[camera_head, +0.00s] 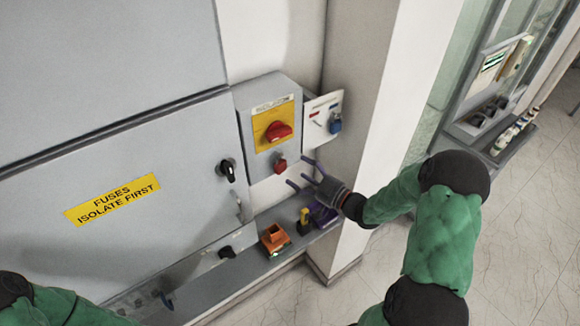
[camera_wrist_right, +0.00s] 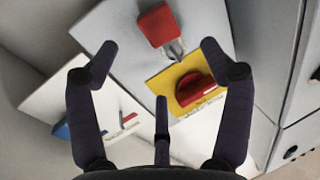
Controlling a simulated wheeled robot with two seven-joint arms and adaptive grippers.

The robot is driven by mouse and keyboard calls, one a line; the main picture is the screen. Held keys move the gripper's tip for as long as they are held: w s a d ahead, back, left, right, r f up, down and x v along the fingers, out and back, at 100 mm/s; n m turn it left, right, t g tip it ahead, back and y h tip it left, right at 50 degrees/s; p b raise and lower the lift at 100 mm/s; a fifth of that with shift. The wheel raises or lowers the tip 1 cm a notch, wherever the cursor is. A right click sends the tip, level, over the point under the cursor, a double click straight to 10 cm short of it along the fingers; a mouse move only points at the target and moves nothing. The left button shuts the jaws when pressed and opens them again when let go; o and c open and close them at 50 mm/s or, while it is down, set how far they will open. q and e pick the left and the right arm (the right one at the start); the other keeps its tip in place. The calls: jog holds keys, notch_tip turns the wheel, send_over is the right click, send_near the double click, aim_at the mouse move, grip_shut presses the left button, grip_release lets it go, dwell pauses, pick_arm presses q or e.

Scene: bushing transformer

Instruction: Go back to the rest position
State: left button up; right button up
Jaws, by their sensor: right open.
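My right gripper (camera_head: 305,178) is open in front of the isolator box, below and to the right of its red padlock. Its spread fingers (camera_wrist_right: 158,55) hold nothing in the right wrist view. The grey isolator box (camera_head: 262,98) has a red rotary switch (camera_head: 278,131) on a yellow plate. The red padlock (camera_head: 280,165) hangs at the box's lower edge; it also shows, with its shackle, in the right wrist view (camera_wrist_right: 157,25), apart from the fingers. My left arm's green sleeve shows at lower left; I see no left gripper.
A white board (camera_head: 313,108) with a blue padlock (camera_head: 335,123) is right of the isolator. The ledge below holds an orange item (camera_head: 274,237) and a yellow-and-black item (camera_head: 304,219). A large grey cabinet (camera_head: 140,180) stands left. Open floor (camera_head: 530,220) lies right.

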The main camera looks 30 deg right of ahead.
jog(key=shift+v, duration=2.7)
jog(key=w+a+f+m+g+h, duration=0.15)
jog(key=a+f+m+g, duration=0.35)
jog(key=f, duration=0.6)
jog(key=a+f+m+g+h, duration=0.1)
jog(key=a+f+g+h, duration=0.1)
jog(key=a+f, duration=0.65)
jog(key=s+a+f+m+g+y, duration=0.1)
jog(key=s+a+f+g, duration=0.5)
jog(key=s, duration=0.4)
jog(key=s+a+f+m+g, duration=0.1)
jog(key=s+a+f+g, duration=0.3)
jog(key=s+a+f, duration=0.35)
notch_tip(320, 180, down, 25)
jog(key=n+b, duration=0.1)
jog(key=b, duration=2.5)
jog(key=shift+w, duration=0.3)
jog(key=shift+a, duration=0.1)
